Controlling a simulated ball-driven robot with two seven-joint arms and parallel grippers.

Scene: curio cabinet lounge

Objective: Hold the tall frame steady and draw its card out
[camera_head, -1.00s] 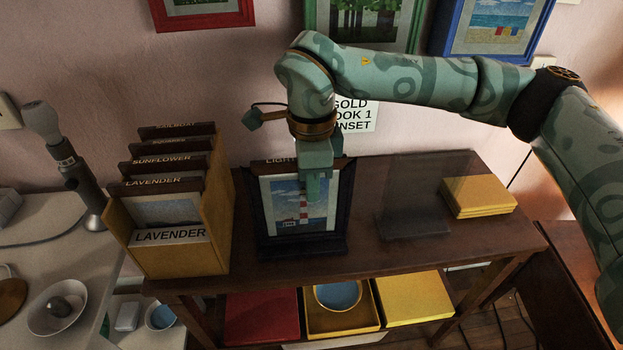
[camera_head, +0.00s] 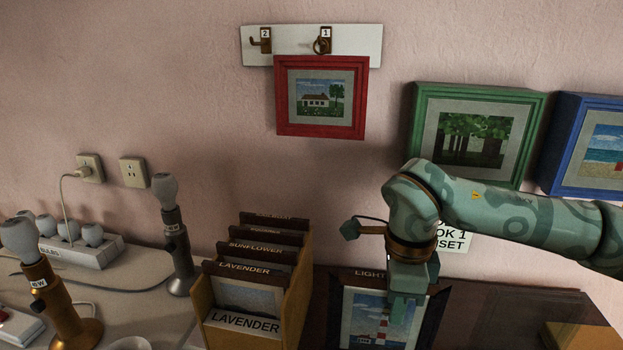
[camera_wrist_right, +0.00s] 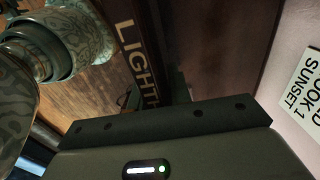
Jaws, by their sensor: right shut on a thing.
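The tall dark frame (camera_head: 434,312) stands on the wooden table, its lower part cut off by the bottom edge of the head view. Its card (camera_head: 366,312) shows a red-and-white lighthouse under a brown header reading "LIGHT…", the rest covered by my gripper. My right gripper (camera_head: 401,305) comes down from above and is shut on the card near its top, with one finger in front of the picture. In the right wrist view the brown header (camera_wrist_right: 136,55) shows beside the gripper body; the fingertips are hidden. My left gripper is not in view.
A yellow card box (camera_head: 292,310) with labelled cards stands close left of the frame. Lamps (camera_head: 176,240) stand farther left. On the wall behind hang a red frame (camera_head: 282,100), a green frame (camera_head: 420,125) and a blue one (camera_head: 565,140).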

